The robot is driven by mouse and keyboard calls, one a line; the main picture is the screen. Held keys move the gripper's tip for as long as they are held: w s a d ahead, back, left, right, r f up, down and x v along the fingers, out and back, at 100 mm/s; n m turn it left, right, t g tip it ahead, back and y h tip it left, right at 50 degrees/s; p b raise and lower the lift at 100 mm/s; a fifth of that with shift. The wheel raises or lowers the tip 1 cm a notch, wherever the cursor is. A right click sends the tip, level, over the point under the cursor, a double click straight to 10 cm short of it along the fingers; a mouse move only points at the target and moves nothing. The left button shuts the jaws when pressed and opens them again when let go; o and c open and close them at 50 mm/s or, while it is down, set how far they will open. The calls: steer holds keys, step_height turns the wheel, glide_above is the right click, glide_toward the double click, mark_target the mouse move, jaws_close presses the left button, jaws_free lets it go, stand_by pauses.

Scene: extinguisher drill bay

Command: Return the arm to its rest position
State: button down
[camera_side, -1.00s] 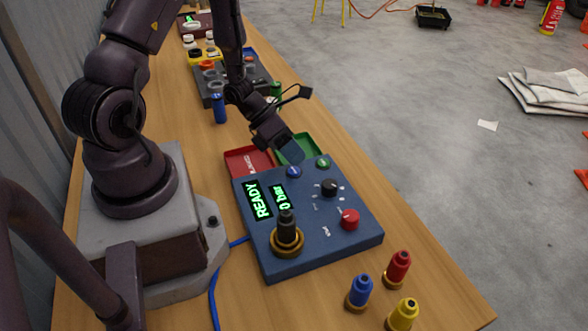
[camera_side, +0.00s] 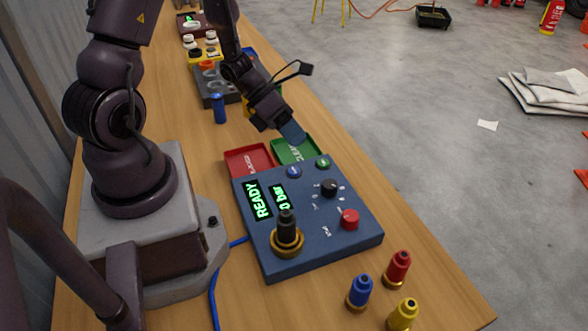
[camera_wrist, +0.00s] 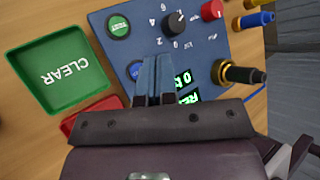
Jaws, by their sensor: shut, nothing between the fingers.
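My gripper (camera_side: 291,132) is shut and empty. In the side view it hangs in the air near the green tray, beyond the far edge of the blue control box (camera_side: 305,241). In the wrist view the gripper's closed fingers (camera_wrist: 154,76) overlap the picture of the box (camera_wrist: 205,50), with no contact to be seen. The box's display (camera_side: 258,200) reads READY and 0 bar. A black cylinder in a brass ring (camera_side: 287,240) stands on the box.
A green tray (camera_side: 309,143) marked CLEAR and a red tray (camera_side: 231,162) lie beyond the box. Red (camera_side: 398,267), blue (camera_side: 360,291) and yellow (camera_side: 404,314) fittings stand at the near table end. A grey rack (camera_side: 207,94) and a blue cylinder (camera_side: 219,109) stand farther back.

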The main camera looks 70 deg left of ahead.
stand_by(0.5)
steer(key=shift+s+d+m, duration=0.15)
steer(key=shift+s+m, duration=0.05)
steer(key=shift+m, duration=0.7)
steer(key=s+d+r+m+y, duration=0.2)
steer(key=s+r+m, duration=0.1)
steer(key=r+m, duration=0.5)
steer(key=s+d+r+m+y, duration=0.2)
steer(key=r+m, duration=0.5)
steer(key=m, duration=0.7)
steer(key=s+d+r+m+y, duration=0.2)
steer(key=s+d+r+m, duration=0.1)
steer(key=r+m, duration=0.5)
steer(key=s+m, duration=0.1)
steer(key=m, duration=0.2)
steer(key=shift+d+r+m+g+y, duration=0.2)
steer(key=shift+r+m+g+y, duration=0.1)
steer(key=shift+y, duration=0.1)
